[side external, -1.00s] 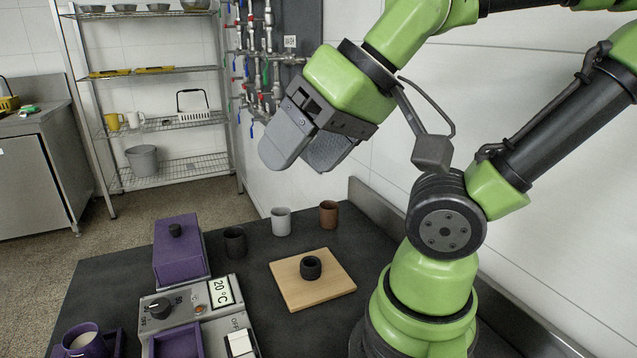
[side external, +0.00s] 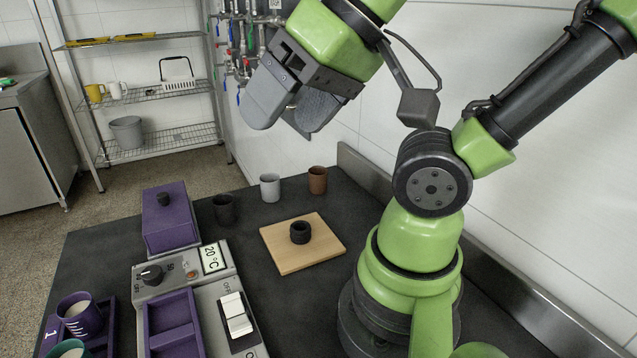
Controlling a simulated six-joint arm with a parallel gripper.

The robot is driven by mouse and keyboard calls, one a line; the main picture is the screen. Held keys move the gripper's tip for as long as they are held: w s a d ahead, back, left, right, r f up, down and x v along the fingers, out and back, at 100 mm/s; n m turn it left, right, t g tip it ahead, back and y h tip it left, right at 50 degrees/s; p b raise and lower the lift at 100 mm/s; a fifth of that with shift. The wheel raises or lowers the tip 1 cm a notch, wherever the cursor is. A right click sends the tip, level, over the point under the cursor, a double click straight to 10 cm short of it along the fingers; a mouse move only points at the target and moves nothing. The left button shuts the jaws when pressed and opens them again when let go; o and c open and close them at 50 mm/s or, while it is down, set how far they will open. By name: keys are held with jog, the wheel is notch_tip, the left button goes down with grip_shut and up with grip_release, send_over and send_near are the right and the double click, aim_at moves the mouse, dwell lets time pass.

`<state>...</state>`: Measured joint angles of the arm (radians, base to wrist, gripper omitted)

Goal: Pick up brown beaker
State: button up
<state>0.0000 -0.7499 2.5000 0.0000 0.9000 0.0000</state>
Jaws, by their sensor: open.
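The brown beaker (side external: 317,180) stands upright at the back of the dark table, near the wall. A white beaker (side external: 270,187) stands just to its left, with a small gap. My gripper (side external: 281,119) is open and empty. It hangs in the air above and to the left of the brown beaker, with its grey fingers pointing down and to the left. Nothing hides the brown beaker.
A black beaker (side external: 224,209) stands left of the white one. A wooden board (side external: 285,262) with a small black bowl (side external: 300,232) lies in front. A purple box (side external: 169,218), a control unit (side external: 212,303) and a purple cup (side external: 79,316) are at the left.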

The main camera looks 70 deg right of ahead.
jog(key=shift+w, duration=0.1)
jog(key=w+d+m+g+h, duration=0.1)
jog(key=w+d+h, duration=0.1)
jog(key=w+d, duration=0.55)
jog(key=m+g+h, duration=0.2)
jog(key=g, duration=0.2)
send_over(317, 178)
jog(key=d, duration=0.1)
notch_tip(317, 178, down, 20)
jog(key=f, duration=0.2)
jog(key=d+f, duration=0.1)
jog(key=f, duration=0.1)
jog(key=shift+s+f, duration=0.2)
jog(key=shift+f, duration=0.1)
jog(key=x, duration=0.6)
jog(key=shift+w+a, duration=0.1)
jog(key=shift+a, duration=0.15)
jog(key=c, duration=1)
